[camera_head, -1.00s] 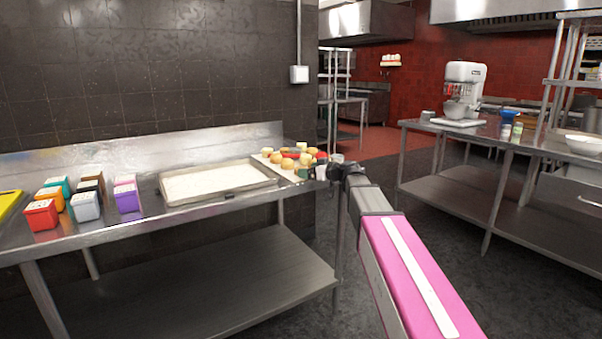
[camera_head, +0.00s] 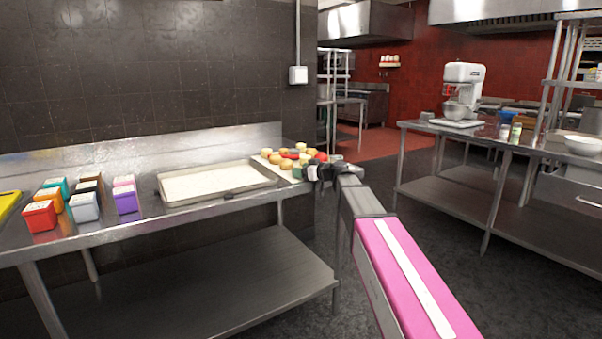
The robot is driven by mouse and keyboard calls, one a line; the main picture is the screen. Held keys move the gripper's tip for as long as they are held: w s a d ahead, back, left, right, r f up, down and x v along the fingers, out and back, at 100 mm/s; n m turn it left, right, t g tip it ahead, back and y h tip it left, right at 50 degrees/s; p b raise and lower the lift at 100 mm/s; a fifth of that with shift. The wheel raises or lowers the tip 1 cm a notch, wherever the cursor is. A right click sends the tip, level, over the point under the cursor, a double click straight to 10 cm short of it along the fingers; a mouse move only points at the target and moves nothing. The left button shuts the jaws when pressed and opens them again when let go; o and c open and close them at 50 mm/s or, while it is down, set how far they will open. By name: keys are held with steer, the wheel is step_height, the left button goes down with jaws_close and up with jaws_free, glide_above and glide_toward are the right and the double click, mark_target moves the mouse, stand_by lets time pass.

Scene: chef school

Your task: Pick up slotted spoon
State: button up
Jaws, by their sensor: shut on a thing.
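My gripper (camera_head: 312,172) is small and dark at the far end of my pink arm. It is over the right end of the left steel table (camera_head: 150,223), close beside the vegetables. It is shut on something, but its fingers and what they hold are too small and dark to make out. I cannot pick out a slotted spoon anywhere in view. It may be hidden by my gripper or arm.
A pale board (camera_head: 262,161) with several round yellow, brown and red vegetables lies by my gripper. A metal tray (camera_head: 217,183) and several coloured containers (camera_head: 85,206) stand to the left. Another steel table (camera_head: 480,134) with a white mixer (camera_head: 464,90) is at right. Floor shows between.

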steer(key=shift+r, duration=0.15)
step_height(320, 180, up, 3)
steer(key=shift+r, duration=0.15)
steer(key=s+a+r, duration=0.5)
steer(key=s+r, duration=0.2)
steer(key=s, duration=0.3)
steer(key=d+f, duration=0.5)
steer(key=d, duration=0.4)
steer(key=d+f, duration=0.5)
steer(key=d, duration=0.5)
steer(key=r+x, duration=0.1)
steer(key=x, duration=0.5)
steer(key=r+x, duration=0.1)
steer(key=x, duration=0.5)
steer(key=r+x, duration=0.1)
steer(key=x, duration=0.4)
steer(key=shift+w+a, duration=0.45)
steer(key=shift+w, duration=0.05)
steer(key=shift+s+d+f, duration=0.1)
steer(key=shift+s+f, duration=0.05)
steer(key=shift+f, duration=0.2)
steer(key=shift+f, duration=0.1)
steer(key=o, duration=1)
